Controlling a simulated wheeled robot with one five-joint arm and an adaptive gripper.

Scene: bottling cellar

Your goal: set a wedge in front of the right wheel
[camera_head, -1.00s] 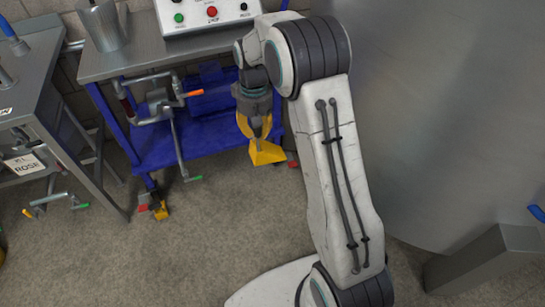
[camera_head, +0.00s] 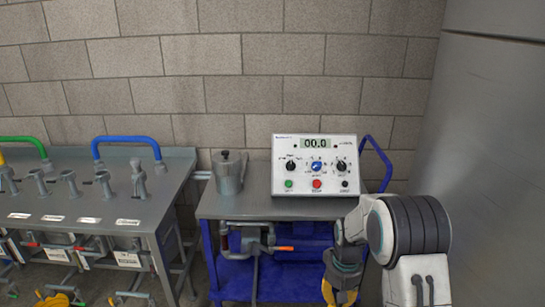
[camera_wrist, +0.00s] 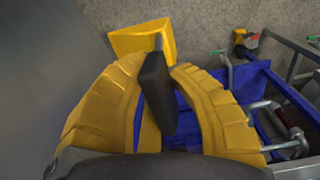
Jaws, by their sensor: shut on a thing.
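My gripper (camera_wrist: 155,85) has two ribbed yellow fingers, shut on a dark upright handle. The yellow wedge (camera_wrist: 142,39) is at the far end of this handle, above the floor in the wrist view. In the head view my gripper (camera_head: 342,284) hangs in front of the right side of the blue cart (camera_head: 212,262), and the wedge is below the frame. The cart's blue shelf (camera_wrist: 248,82) shows in the wrist view. The right wheel cannot be made out now.
A control box (camera_head: 314,165) and a lidded metal pot (camera_head: 229,172) stand on the cart. A grey bench (camera_head: 90,190) with valves is on the left. A large grey tank (camera_head: 475,130) is close on the right. Bare floor (camera_wrist: 200,20) shows beyond the wedge.

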